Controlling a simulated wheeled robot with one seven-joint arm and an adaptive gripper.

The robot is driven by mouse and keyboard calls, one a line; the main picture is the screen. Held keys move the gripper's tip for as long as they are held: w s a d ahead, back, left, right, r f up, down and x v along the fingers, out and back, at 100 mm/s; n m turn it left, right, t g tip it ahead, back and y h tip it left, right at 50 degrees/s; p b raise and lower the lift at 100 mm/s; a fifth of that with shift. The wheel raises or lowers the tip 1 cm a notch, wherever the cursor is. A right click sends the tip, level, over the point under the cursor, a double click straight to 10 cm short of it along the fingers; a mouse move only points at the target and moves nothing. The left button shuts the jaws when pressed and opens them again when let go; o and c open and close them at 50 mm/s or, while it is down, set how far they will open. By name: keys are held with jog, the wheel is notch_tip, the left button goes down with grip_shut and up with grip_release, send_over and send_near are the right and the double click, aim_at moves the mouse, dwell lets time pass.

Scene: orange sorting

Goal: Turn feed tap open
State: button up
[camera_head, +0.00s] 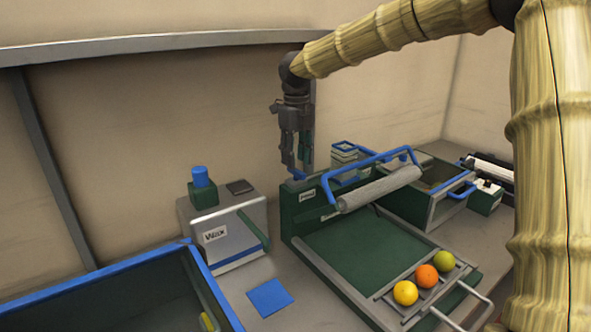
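My gripper (296,165) points straight down over the left rear corner of a green machine (300,208). Its fingertips are at or just above a small blue part (296,174) on top of that machine. This blue part may be the feed tap, but the fingers partly hide it, and I cannot tell whether they touch it. The machine's small label is too small to read. Whether the fingers are open or shut does not show clearly.
A grey roller (380,189) with a blue handle crosses the green machine. Several fruits, including an orange (427,275), lie on its front rails. A box labelled Wax (225,225) stands left. A blue-rimmed bin (110,271) is front left. A blue square (269,298) lies between.

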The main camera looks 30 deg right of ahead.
aim_at(296, 170)
notch_tip(296, 170, down, 3)
jog(key=shift+s+a+f, duration=0.1)
jog(key=shift+s+a, duration=0.05)
jog(key=shift+f, duration=0.5)
jog(key=shift+c, duration=0.4)
grip_shut()
